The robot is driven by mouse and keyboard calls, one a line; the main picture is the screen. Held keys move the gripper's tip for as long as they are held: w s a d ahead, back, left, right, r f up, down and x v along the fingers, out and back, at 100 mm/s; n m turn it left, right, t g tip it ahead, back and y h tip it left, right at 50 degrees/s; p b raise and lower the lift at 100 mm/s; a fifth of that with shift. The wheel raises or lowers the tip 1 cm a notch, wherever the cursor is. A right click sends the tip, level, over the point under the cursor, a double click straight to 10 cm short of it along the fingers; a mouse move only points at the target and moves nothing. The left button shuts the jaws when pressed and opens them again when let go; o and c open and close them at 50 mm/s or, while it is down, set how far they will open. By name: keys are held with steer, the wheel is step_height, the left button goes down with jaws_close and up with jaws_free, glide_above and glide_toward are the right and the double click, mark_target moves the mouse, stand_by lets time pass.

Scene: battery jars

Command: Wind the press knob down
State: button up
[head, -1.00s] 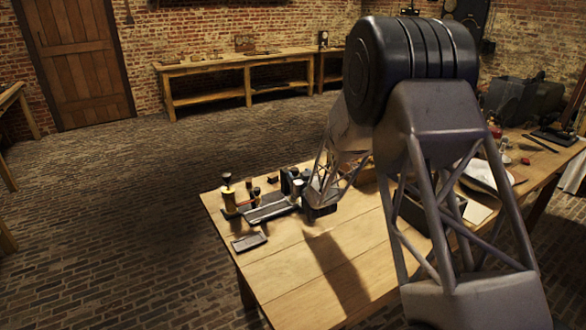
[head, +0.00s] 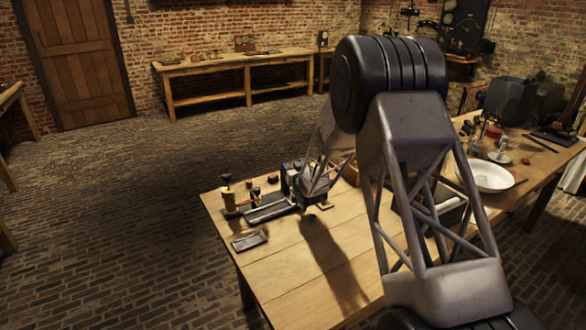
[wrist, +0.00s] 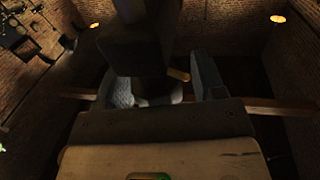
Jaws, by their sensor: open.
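The press, a dark upright frame (head: 288,179), stands at the far end of a dark track (head: 270,208) on the bench. My arm's end is right beside it and hides part of it. In the wrist view my gripper (wrist: 164,78) is open, its two grey fingers apart. A dark upright block (wrist: 140,40) rises in front of them. A pale rounded piece (wrist: 160,99) shows low between the fingers, possibly the knob. The view is too dark to tell this, or whether the fingers touch it.
A brass-coloured cylinder with a dark top (head: 229,199) stands left of the track. A shallow dark tray (head: 249,241) and a small dark round piece (head: 311,218) lie nearer. A white bowl (head: 488,176) is at right. The front of the bench (head: 290,280) is clear.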

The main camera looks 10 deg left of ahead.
steer(key=c, duration=0.9)
steer(key=shift+m+t+h, duration=0.5)
steer(key=shift+m+h, duration=0.2)
steer(key=shift+h, duration=0.2)
steer(key=shift+w+d+m+t+h, duration=0.1)
steer(key=shift+m+t+h, duration=0.25)
steer(key=shift+m+h, duration=0.6)
steer(key=shift+s+d+m+t+h, duration=0.25)
steer(key=shift+m+h, duration=0.35)
steer(key=shift+h, duration=0.8)
steer(key=shift+w+m+t+h, duration=0.25)
steer(key=shift+m+t+h, duration=0.15)
steer(key=shift+m+h, duration=0.55)
steer(key=shift+d+m+g+h, duration=0.2)
steer(key=shift+m+h, duration=0.55)
steer(key=shift+h, duration=0.6)
steer(key=shift+d+m+g+h, duration=0.1)
steer(key=shift+m+g+h, duration=0.1)
steer(key=shift+m+h, duration=0.85)
steer(key=shift+d+m+g+h, duration=0.15)
steer(key=shift+m+h, duration=0.35)
steer(key=shift+h, duration=1.1)
